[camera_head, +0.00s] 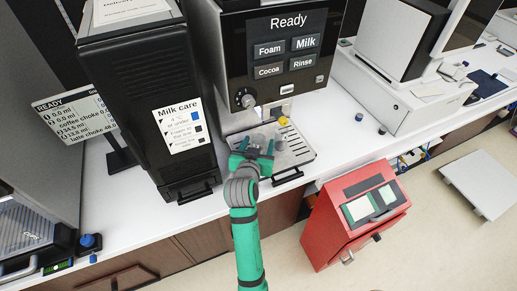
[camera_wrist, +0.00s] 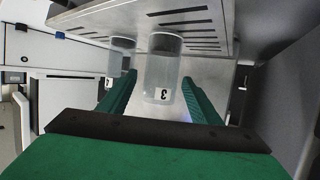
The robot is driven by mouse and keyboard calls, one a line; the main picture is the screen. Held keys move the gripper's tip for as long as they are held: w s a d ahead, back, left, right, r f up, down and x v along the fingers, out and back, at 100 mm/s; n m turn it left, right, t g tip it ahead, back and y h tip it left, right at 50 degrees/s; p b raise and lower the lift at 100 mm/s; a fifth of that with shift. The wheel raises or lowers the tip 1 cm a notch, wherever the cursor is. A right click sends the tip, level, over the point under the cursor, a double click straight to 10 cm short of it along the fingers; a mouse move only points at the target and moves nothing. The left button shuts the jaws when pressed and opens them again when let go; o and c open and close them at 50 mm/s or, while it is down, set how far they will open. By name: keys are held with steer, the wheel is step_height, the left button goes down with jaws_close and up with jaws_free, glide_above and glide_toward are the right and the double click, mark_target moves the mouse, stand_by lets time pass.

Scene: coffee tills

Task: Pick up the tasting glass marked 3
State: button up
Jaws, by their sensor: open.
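The clear tasting glass marked 3 (camera_wrist: 163,68) stands on the coffee machine's drip tray, and the wrist view shows it upside down. It is between the two green fingers of my gripper (camera_wrist: 159,80), which are apart with a gap visible on the right side. A second clear glass (camera_wrist: 120,60), with a label that looks like a 4, stands just left of the left finger in the wrist view. In the head view my gripper (camera_head: 254,150) is low over the drip tray (camera_head: 300,151), and the glasses are small and partly hidden by it.
The coffee machine (camera_head: 290,55) rises right behind the tray. A black "Milk care" unit (camera_head: 150,100) stands close on the left. A yellow item (camera_head: 284,121) is at the tray's back. A red box-like unit (camera_head: 350,225) stands below the counter at right. The white counter (camera_head: 345,135) right of the tray is mostly clear.

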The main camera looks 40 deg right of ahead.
steer(key=shift+w+d+f, duration=0.1)
steer(key=shift+w+d, duration=0.15)
steer(key=shift+c, duration=0.2)
steer(key=c, duration=1.1)
